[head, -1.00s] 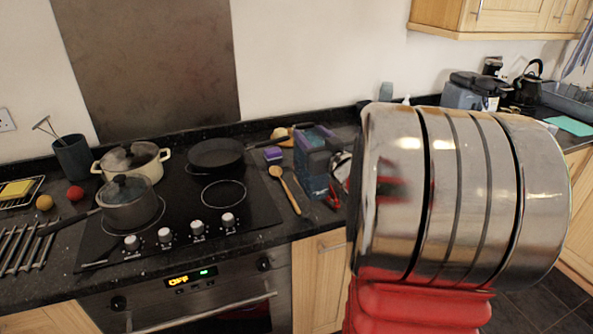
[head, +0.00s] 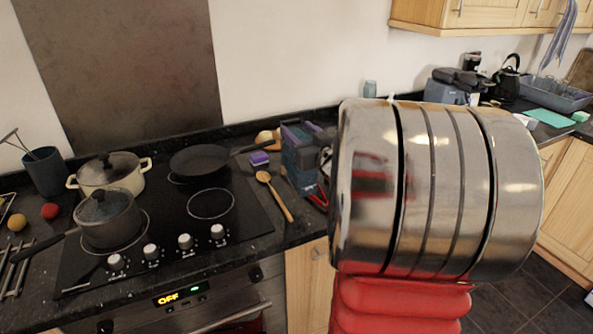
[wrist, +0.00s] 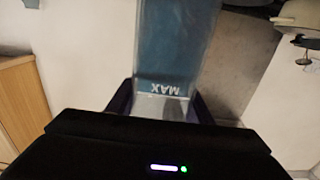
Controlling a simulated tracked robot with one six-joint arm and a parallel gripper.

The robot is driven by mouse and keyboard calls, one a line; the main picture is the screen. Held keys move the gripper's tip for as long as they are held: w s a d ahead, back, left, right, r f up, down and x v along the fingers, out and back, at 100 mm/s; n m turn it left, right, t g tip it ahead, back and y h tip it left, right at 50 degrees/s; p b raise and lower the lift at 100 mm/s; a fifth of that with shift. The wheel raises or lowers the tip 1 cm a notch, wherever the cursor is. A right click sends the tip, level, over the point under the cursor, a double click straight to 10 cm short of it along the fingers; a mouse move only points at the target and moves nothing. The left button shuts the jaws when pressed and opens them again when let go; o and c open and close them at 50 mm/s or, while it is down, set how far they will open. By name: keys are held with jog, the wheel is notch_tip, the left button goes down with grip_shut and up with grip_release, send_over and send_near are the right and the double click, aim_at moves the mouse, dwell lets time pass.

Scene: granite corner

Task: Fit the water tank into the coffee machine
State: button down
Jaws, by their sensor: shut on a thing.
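The water tank is a clear bluish box marked MAX (wrist: 172,45). In the wrist view it stands between the dark purple fingers of my gripper (wrist: 160,100), which is shut on it. The MAX lettering looks upside down there. In the head view the tank (head: 298,158) appears over the counter right of the hob, with purple parts of my gripper (head: 320,138) beside it. My large steel arm link hides the counter to its right. A grey-blue and black appliance (head: 450,90), which looks like the coffee machine, stands at the back right, partly hidden by my arm.
The hob holds a cream pot (head: 110,172), a grey saucepan (head: 108,220) and a black frying pan (head: 200,160). A wooden spoon (head: 275,195) and a purple sponge (head: 259,158) lie near the tank.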

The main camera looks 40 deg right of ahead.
jog(key=shift+f, duration=2.55)
jog(key=shift+f, duration=1.9)
jog(key=c, duration=0.9)
grip_release()
jog(key=shift+f, duration=0.2)
jog(key=shift+r, duration=0.15)
